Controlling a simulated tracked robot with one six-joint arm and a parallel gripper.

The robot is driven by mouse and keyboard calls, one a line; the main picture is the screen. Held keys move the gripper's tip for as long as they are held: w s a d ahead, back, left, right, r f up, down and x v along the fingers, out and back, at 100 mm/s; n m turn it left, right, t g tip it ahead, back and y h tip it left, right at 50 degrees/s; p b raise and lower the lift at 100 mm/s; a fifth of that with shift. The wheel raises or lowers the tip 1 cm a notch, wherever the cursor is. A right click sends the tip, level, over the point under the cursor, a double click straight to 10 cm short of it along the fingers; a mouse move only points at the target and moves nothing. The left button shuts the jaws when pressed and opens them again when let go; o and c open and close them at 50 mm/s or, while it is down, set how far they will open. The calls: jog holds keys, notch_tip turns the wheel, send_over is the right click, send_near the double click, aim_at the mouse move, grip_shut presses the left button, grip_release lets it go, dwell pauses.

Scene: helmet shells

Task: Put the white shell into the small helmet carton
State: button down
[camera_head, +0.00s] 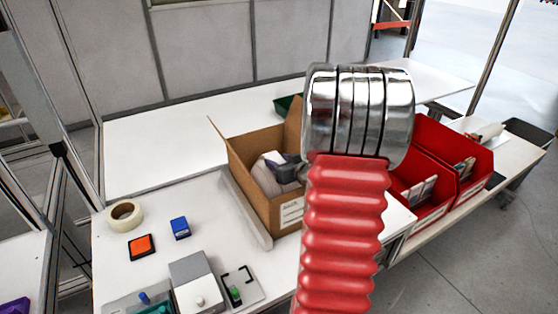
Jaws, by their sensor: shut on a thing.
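An open brown cardboard carton (252,160) stands on the white bench at mid-picture, its flaps up. In it a pale, rounded thing (263,179) shows on the left; it may be the white shell, but I cannot tell for sure. Beside it is a dark grey piece (289,171), with a small white patch above it. I cannot tell whether this piece is part of my gripper. My red ribbed arm with its chrome joint covers the carton's right side. I cannot make out my gripper's fingers.
Red bins (458,157) stand to the right. A tape roll (125,215), a blue block (180,228), an orange-topped pad (142,247) and a grey box (194,280) lie at the front left. The white bench top behind the carton's left side (160,150) is clear.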

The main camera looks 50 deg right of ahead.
jog(key=c, duration=1)
grip_release()
jog(key=shift+s, duration=0.1)
jog(key=v, duration=1.3)
jog(key=shift+s+a+r, duration=0.1)
jog(key=shift+s, duration=0.2)
